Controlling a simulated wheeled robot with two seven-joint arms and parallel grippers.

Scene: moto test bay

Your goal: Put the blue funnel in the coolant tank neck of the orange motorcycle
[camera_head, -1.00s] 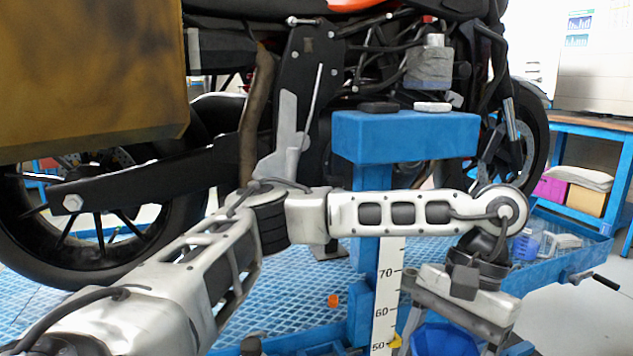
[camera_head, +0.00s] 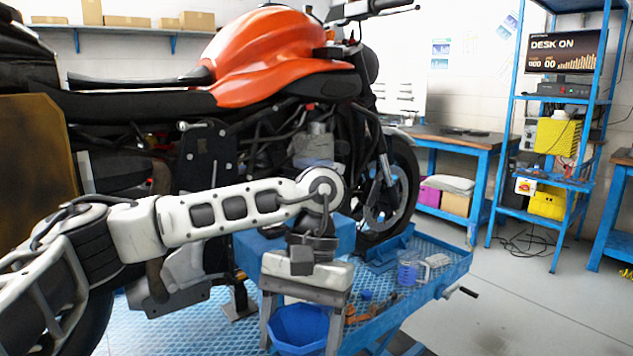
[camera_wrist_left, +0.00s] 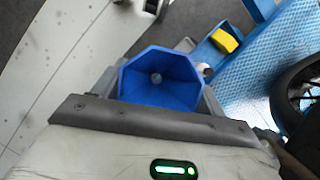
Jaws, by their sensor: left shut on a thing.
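The blue funnel (camera_head: 292,335) is between the fingers of my left gripper (camera_head: 300,322), which is shut on it. In the left wrist view the funnel (camera_wrist_left: 135,82) shows its wide, many-sided mouth and the small hole in its middle. The orange motorcycle (camera_head: 262,52) stands on the blue lift behind my left arm. A pale tank-like part (camera_head: 314,150), possibly the coolant tank, sits in its frame above and behind the gripper, apart from the funnel. I cannot make out its neck clearly. My right gripper is not in view.
The blue lift platform (camera_head: 440,285) carries a blue jug (camera_head: 409,272) and small loose parts right of the gripper. A crank handle (camera_head: 460,292) sticks out at its edge. A workbench and a blue shelf rack (camera_head: 552,98) stand behind. The floor at right is mostly free.

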